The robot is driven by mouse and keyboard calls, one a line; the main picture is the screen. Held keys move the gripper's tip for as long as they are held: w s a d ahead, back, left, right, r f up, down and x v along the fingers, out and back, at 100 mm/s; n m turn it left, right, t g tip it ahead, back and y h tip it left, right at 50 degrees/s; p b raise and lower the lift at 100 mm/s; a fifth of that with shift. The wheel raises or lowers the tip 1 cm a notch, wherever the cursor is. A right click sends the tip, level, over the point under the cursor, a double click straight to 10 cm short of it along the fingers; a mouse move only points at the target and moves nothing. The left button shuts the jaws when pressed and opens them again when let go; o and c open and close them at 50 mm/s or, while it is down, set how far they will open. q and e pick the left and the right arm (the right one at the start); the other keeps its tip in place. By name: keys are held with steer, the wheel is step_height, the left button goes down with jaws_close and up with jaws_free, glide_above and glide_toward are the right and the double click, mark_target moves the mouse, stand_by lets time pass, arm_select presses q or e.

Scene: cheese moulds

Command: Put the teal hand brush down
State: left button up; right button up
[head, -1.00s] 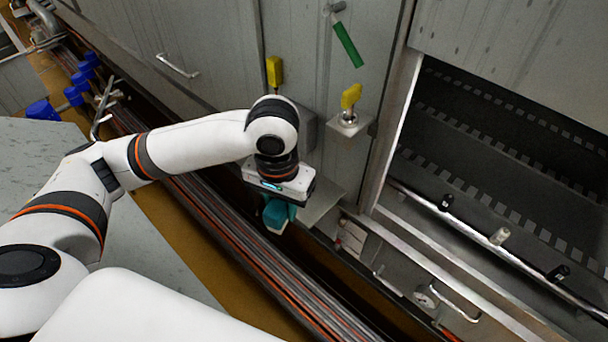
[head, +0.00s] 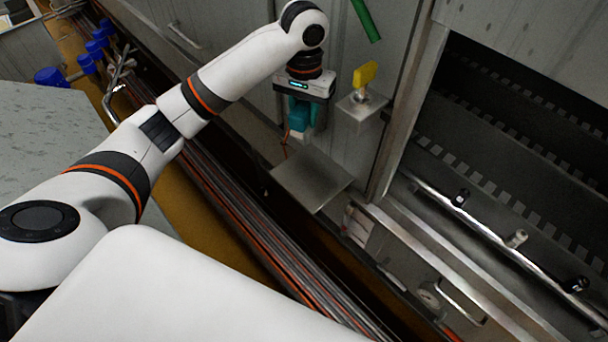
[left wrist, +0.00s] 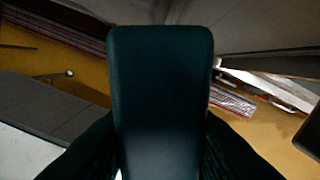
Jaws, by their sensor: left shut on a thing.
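The teal hand brush (head: 299,117) hangs below my left gripper (head: 302,98) in the head view, near the grey cabinet wall. My left gripper is shut on it. In the left wrist view the brush (left wrist: 160,90) is a large dark teal block that fills the middle, with dark fingers at both sides. The brush is above and behind a small flat metal shelf (head: 311,181) and appears clear of it. My right gripper is not in view.
A metal bracket with a yellow-handled valve (head: 364,75) stands close right of the brush. A green bar (head: 365,18) hangs above. A dark opening with a rail (head: 480,225) lies right. Pipes run along the floor below the arm.

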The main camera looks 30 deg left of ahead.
arm_select(q)
step_height(320, 180, down, 16)
steer(key=shift+r+p, duration=0.1)
steer(key=shift+p, duration=0.55)
step_height(320, 180, down, 4)
steer(key=shift+f, duration=0.4)
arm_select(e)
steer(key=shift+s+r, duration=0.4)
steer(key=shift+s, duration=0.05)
arm_select(q)
steer(key=o, duration=1)
steer(key=shift+f, duration=0.15)
step_height(320, 180, up, 12)
steer(key=shift+r, duration=0.2)
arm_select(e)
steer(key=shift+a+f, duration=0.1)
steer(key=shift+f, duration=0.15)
